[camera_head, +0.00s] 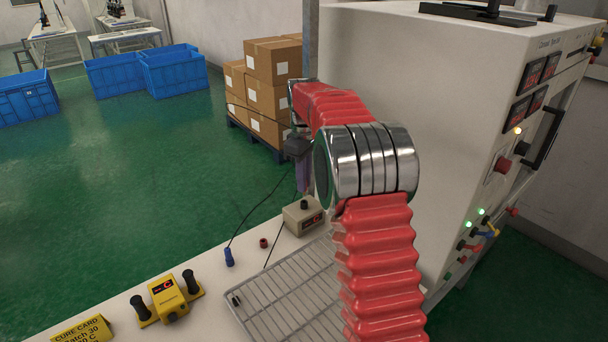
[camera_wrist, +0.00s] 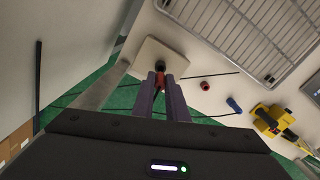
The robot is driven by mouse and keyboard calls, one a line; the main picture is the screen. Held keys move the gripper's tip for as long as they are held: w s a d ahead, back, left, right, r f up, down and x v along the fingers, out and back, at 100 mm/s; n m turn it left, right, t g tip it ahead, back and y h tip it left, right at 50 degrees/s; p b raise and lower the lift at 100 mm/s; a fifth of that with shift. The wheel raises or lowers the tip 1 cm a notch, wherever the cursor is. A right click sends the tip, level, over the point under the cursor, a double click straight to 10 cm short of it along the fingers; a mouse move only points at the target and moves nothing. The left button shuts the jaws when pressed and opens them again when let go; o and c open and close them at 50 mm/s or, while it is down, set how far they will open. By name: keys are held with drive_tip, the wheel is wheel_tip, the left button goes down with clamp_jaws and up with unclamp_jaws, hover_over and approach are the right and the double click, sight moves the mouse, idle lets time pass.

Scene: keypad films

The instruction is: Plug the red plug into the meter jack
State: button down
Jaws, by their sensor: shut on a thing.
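My gripper (camera_wrist: 161,82) has purple fingers and is shut on the red plug (camera_wrist: 160,78), whose red body shows between the fingertips in the wrist view. In the head view my gripper (camera_head: 303,185) points down just above the meter (camera_head: 296,220), a small beige box on the bench. The black meter jack (camera_head: 304,204) stands on the top of the box. In the wrist view the plug's far end lines up with the black jack (camera_wrist: 160,66). I cannot tell whether the plug is touching or inside it. The plug is hidden in the head view.
A large beige cabinet (camera_head: 440,130) closes the right side.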

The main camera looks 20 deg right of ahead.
drive_tip(key=shift+f, duration=0.65)
drive_tip(key=shift+f, duration=1.45)
idle(1.4)
drive_tip(key=c, duration=1.7)
unclamp_jaws()
drive_tip(key=shift+o, duration=0.2)
drive_tip(key=shift+r, duration=0.15)
wheel_tip(320, 180, up, 13)
drive_tip(key=shift+f, duration=0.1)
drive_tip(key=shift+r, duration=0.3)
drive_tip(key=shift+s, duration=0.15)
